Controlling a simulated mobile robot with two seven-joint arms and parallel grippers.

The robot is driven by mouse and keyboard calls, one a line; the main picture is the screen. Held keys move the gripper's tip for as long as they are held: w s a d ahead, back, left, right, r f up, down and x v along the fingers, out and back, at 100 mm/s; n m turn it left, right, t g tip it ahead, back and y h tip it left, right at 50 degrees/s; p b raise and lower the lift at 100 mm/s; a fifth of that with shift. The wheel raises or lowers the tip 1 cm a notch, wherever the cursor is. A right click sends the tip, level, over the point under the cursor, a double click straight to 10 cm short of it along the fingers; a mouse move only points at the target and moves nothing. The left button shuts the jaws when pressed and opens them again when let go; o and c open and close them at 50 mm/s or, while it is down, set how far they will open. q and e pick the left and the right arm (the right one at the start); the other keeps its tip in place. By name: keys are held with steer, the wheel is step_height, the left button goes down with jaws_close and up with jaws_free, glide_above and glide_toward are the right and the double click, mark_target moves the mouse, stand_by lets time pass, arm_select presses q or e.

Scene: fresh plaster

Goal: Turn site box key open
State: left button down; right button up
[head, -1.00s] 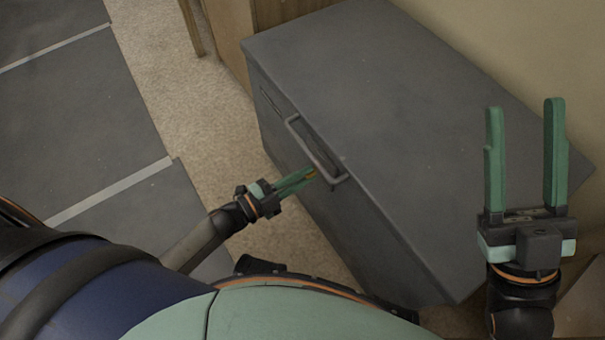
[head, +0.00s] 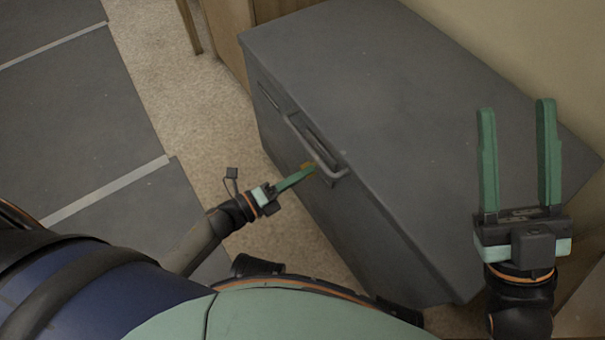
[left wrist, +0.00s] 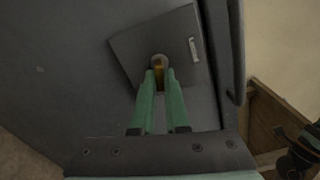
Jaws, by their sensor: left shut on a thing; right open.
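The grey site box (head: 390,110) stands with its lid shut, a bar handle (head: 325,163) along its upper front edge. In the left wrist view a square grey lock plate (left wrist: 135,45) has a round keyhole part with a brass-coloured key (left wrist: 158,74) in it. My left gripper (head: 309,170) is shut on the key, its fingers on either side of it in the left wrist view (left wrist: 158,85). The fingers hide part of the key. My right gripper (head: 516,104) is open and empty, above the right part of the box.
The handle also stands at the right in the left wrist view (left wrist: 236,50), near my left fingers. A wooden cabinet (head: 228,35) is behind the box, and a plain wall (head: 500,50) is at the right. Bare carpet (head: 195,115) lies left of the box.

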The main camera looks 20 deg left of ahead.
arm_select(q)
steer(key=shift+a+f+m+b, duration=0.15)
steer(key=shift+m+b, duration=0.3)
steer(key=shift+m, duration=1.05)
steer(key=c, duration=0.9)
jaws_free()
steer(key=p+v, duration=0.2)
steer(key=v, duration=1)
steer(key=shift+s+a, duration=0.15)
steer(key=shift+s, duration=0.05)
